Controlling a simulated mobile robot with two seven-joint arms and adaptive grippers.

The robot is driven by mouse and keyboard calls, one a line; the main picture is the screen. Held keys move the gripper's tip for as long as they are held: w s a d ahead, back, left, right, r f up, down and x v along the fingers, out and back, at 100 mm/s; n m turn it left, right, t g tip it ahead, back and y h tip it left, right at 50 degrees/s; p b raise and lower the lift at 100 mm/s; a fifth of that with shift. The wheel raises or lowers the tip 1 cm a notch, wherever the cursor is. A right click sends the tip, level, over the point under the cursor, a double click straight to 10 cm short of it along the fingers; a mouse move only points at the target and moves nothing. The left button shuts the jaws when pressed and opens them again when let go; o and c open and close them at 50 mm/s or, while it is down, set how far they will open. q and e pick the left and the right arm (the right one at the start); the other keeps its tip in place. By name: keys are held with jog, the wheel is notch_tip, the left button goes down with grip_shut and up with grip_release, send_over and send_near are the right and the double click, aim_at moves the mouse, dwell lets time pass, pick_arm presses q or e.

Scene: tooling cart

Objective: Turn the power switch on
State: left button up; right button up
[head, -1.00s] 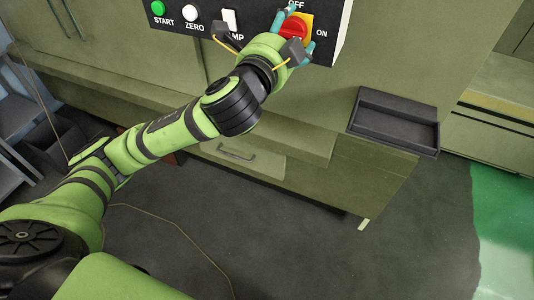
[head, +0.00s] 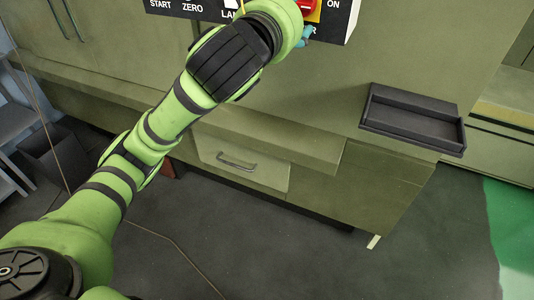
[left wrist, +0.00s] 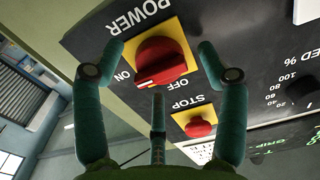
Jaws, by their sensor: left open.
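The power switch is a red rotary knob (left wrist: 162,62) on a yellow plate (left wrist: 177,36), set in a dark panel with POWER, ON and OFF lettering upside down in the left wrist view. My left gripper (left wrist: 160,52) is open, with its teal fingers spread around the knob and one finger below it. I cannot tell whether any finger touches it. In the head view, the yellow and red switch (head: 311,10) is cut by the top edge, and my left wrist covers part of it. One teal fingertip (head: 304,36) shows beside it. My right gripper is out of view.
A red STOP button (left wrist: 198,127) sits close to the switch in the left wrist view, near a finger. The panel (head: 338,22) also has START, ZERO and lamp labels. A dark tray (head: 412,118) sticks out at the right of the green cabinet.

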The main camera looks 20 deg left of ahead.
pick_arm(q)
jog(key=s+b, duration=0.3)
jog(key=s, duration=0.3)
jog(key=s+f+g, duration=0.2)
jog(key=f+g, duration=0.2)
jog(key=f, duration=1.3)
jog(key=s+f+m+g, duration=0.1)
jog(key=f+g, duration=0.3)
jog(key=f, duration=1.3)
jog(key=shift+s+a, duration=0.3)
jog(key=shift+s, duration=0.25)
